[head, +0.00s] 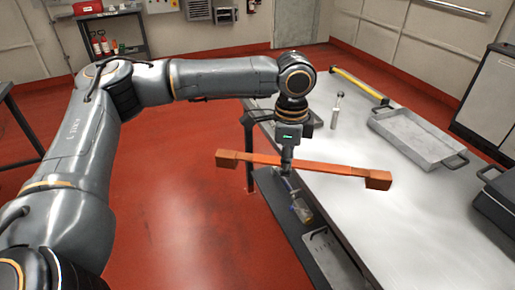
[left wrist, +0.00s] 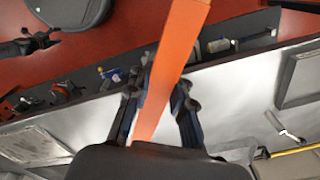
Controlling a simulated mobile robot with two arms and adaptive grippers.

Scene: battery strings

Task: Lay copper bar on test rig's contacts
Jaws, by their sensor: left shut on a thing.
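An orange copper bar (head: 320,167) with a block at each end is in my left gripper (head: 287,160) in the head view. The gripper points down and is shut around the middle of the bar. The bar is held in the air at the table's left edge, its right end over the table top and its left end over the red floor. In the left wrist view the bar (left wrist: 172,62) runs between the two fingers (left wrist: 160,110). My right gripper is in neither view. I cannot make out a test rig with contacts.
The metal table (head: 400,225) has a wide bare top. A grey tray (head: 414,140) with handles, a small upright tool (head: 336,110) and a yellow bar (head: 358,85) are on it. A dark case (head: 495,200) is at the right edge. A lower shelf (head: 275,205) holds small items.

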